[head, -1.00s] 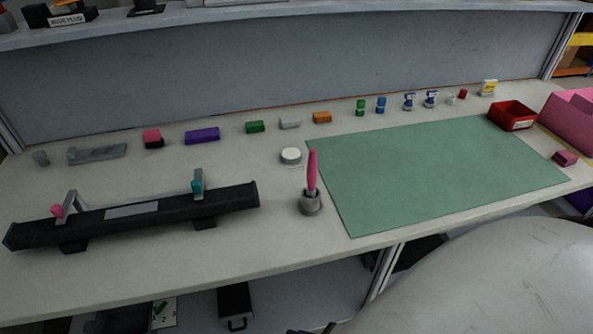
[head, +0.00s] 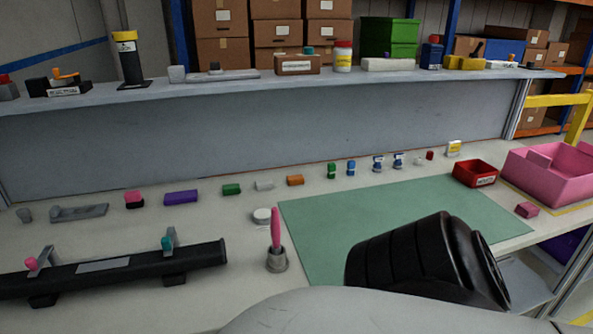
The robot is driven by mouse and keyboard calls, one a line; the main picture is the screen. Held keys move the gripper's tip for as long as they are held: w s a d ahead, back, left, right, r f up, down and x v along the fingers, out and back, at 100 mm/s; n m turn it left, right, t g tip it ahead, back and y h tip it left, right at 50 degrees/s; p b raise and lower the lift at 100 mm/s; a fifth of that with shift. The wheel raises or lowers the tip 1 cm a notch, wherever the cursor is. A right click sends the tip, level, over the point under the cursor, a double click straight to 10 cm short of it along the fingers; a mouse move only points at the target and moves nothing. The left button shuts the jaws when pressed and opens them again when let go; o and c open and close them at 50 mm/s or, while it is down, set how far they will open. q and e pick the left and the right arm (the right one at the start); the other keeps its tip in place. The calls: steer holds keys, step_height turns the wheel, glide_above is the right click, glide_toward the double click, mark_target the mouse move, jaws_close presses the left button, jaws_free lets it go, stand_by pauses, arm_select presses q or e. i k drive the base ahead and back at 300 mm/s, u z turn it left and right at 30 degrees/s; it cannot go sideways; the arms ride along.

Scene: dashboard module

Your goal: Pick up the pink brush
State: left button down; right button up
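The pink brush (head: 275,228) stands upright in a small grey round holder (head: 277,261) on the workbench, just left of the green mat. Its pink handle points up and its lower end is hidden inside the holder. One of my arm's black links covers part of the mat to the right of the brush. Neither gripper's fingers show in the head view.
A black bar fixture (head: 120,268) lies left of the holder. A white round puck (head: 262,215) sits just behind the brush. The green mat (head: 330,232) is bare where visible. A red bin (head: 474,173) and a pink crate (head: 550,176) stand at the right.

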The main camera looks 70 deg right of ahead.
mark_target(275, 221)
steer(key=k, duration=0.6)
steer(key=z, duration=0.85)
